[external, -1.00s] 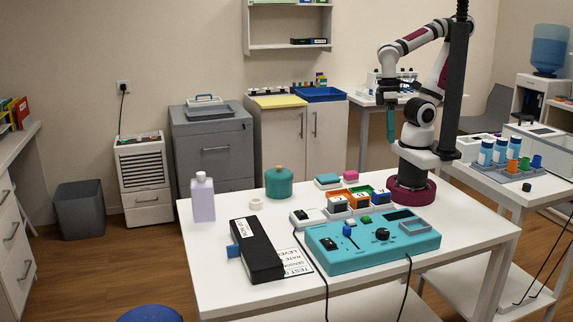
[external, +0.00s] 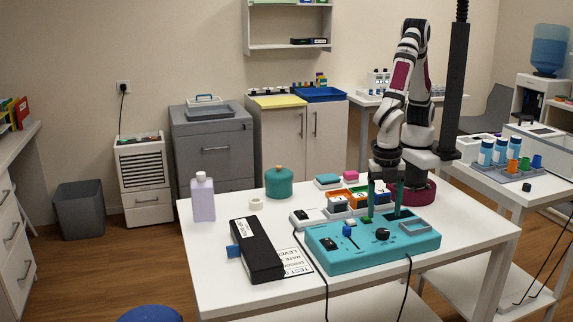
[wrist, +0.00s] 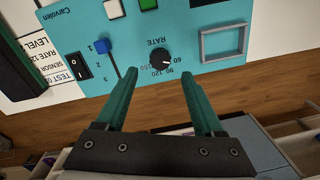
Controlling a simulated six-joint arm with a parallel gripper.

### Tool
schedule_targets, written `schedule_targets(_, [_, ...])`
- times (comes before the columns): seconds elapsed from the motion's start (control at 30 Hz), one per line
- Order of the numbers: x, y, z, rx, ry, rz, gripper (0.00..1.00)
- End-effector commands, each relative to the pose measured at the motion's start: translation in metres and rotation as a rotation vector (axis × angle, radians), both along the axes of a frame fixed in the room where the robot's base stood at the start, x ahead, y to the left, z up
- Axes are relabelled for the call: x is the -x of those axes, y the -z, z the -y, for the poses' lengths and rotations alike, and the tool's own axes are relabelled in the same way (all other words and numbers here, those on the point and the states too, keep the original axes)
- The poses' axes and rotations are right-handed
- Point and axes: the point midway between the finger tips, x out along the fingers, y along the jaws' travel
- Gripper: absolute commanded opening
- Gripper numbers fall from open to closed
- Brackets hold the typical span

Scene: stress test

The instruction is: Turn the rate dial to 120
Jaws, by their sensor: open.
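The teal console (external: 345,264) lies on the white table. Its black rate dial (external: 382,235) is at the front middle; it also shows in the wrist view (wrist: 161,57), with RATE and numbers including 60 and 120 printed around it. A pale mark shows on the dial's edge, on the side of the 60; its exact setting is hard to read. My gripper (external: 384,211) is open and empty, fingers pointing down above the console's back part. In the wrist view the green fingertips (wrist: 159,73) are apart, one to each side of the dial's column, not touching the dial.
On the console are a blue-knobbed lever (wrist: 101,46), a black rocker switch (wrist: 76,66), a green button (external: 367,219) and a grey square frame (wrist: 224,42). A black box (external: 257,250) lies left of the console. Small coloured bins (external: 360,196) stand close behind it.

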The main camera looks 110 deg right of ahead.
Motion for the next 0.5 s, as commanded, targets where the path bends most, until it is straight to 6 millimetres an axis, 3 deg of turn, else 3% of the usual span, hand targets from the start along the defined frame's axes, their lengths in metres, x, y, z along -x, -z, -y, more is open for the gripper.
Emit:
schedule_targets(0.1, [0.002, 0.029, 0.0, 0.003, 0.001, -0.003, 0.7])
schedule_targets(0.2, [0.003, 0.044, 0.0, 0.001, 0.002, -0.003, 0.7])
schedule_targets(0.5, [0.003, 0.057, -0.001, -0.001, 0.003, 0.0, 0.7])
